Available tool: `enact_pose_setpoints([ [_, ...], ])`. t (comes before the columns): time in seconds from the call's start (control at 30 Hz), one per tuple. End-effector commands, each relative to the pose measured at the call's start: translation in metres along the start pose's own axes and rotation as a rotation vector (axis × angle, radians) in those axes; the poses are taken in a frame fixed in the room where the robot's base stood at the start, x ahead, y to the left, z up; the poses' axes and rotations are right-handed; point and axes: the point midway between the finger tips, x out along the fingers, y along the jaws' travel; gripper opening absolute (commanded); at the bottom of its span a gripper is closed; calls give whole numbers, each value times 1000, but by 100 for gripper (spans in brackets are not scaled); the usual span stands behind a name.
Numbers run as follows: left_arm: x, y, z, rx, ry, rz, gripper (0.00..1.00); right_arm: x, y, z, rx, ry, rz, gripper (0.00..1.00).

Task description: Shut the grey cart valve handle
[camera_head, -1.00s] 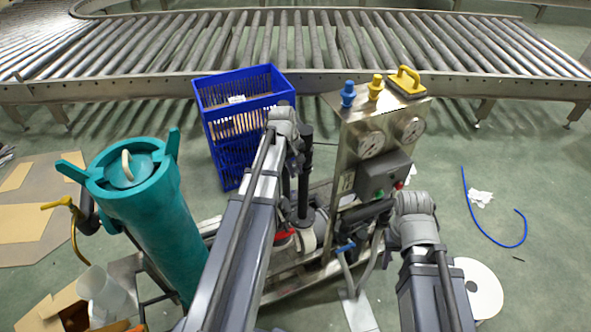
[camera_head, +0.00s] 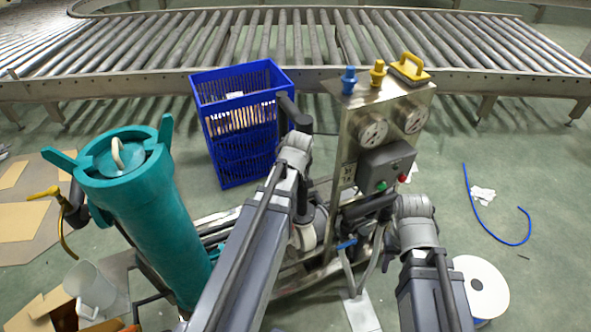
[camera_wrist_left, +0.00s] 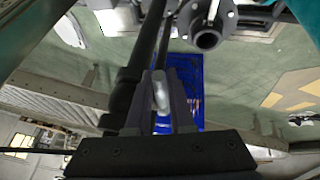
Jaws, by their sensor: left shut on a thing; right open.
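My left gripper (camera_wrist_left: 161,88) is shut on a pale grey, rounded piece (camera_wrist_left: 161,98) in the left wrist view. It looks like the grey valve handle, but its valve body and angle are hidden. In the head view my left arm covers that gripper and the lower cart. The steel cart panel (camera_head: 352,150) carries two gauges, a dark box with green and red buttons, and blue and yellow fittings on top. My right gripper (camera_head: 354,213) is open in front of the lower panel, partly hidden by its wrist. A blue valve handle (camera_head: 346,244) sits just below it.
A teal filter housing (camera_head: 165,235) with a yellow-handled valve (camera_head: 45,193) stands at the left. A blue crate (camera_head: 236,150) stands behind the cart, before the roller conveyor (camera_head: 300,45). A blue hose (camera_head: 480,222) and white disc (camera_head: 482,285) lie at the right.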

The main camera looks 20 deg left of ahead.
Motion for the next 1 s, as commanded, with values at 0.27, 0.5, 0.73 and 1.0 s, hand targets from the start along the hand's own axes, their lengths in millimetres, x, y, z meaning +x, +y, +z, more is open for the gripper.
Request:
enact_pose_setpoints([
  [0.27,0,0,0,0,-1,-1,46,0,0,0,0,0,0,50],
  [0.5,0,0,0,0,-1,0,51,0,0,0,0,0,0,50],
  [0.73,-7,0,0,0,-1,0,51,-7,1,0,0,0,0,50],
  [1.0,-39,0,-2,0,-1,0,51,-35,3,2,0,0,0,50],
])
